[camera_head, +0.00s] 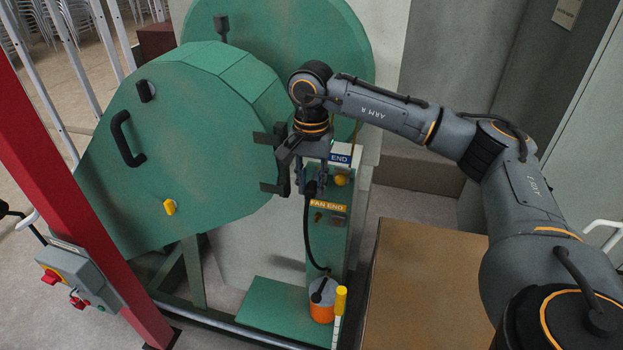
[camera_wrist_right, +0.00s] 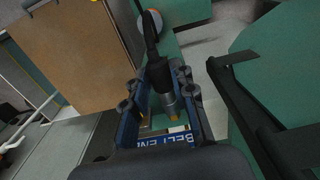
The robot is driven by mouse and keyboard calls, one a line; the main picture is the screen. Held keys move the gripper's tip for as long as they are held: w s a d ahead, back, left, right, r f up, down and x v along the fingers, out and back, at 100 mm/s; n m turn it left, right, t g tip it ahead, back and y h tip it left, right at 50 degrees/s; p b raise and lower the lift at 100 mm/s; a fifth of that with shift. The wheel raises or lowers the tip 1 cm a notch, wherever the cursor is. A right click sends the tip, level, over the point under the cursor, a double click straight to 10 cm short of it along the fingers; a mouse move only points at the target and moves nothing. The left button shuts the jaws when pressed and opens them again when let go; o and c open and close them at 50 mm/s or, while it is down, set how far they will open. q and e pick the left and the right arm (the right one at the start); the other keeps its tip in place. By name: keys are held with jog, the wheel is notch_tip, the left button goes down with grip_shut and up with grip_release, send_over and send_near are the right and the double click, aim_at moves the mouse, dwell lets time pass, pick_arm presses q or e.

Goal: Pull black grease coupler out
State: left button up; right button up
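The coupler and fitting look joined. My right gripper (camera_head: 310,183) reaches down over it, one finger on each side. I cannot tell whether the fingers press on it or leave a small gap. My left gripper is not in view.
A large green guard housing (camera_head: 190,140) with a black handle (camera_head: 126,139) stands left of the gripper. The hose runs down to an orange and grey canister (camera_head: 322,300) beside a yellow-topped post (camera_head: 340,300). A brown panel (camera_head: 425,290) lies right. A red post (camera_head: 75,200) stands far left.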

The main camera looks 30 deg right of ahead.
jog(key=shift+r, duration=0.1)
grip_shut()
jog(key=shift+s+a, duration=0.2)
jog(key=shift+a, duration=0.1)
jog(key=shift+s+a+b, duration=0.4)
jog(key=shift+s+a, duration=1.4)
jog(key=shift+a, duration=0.3)
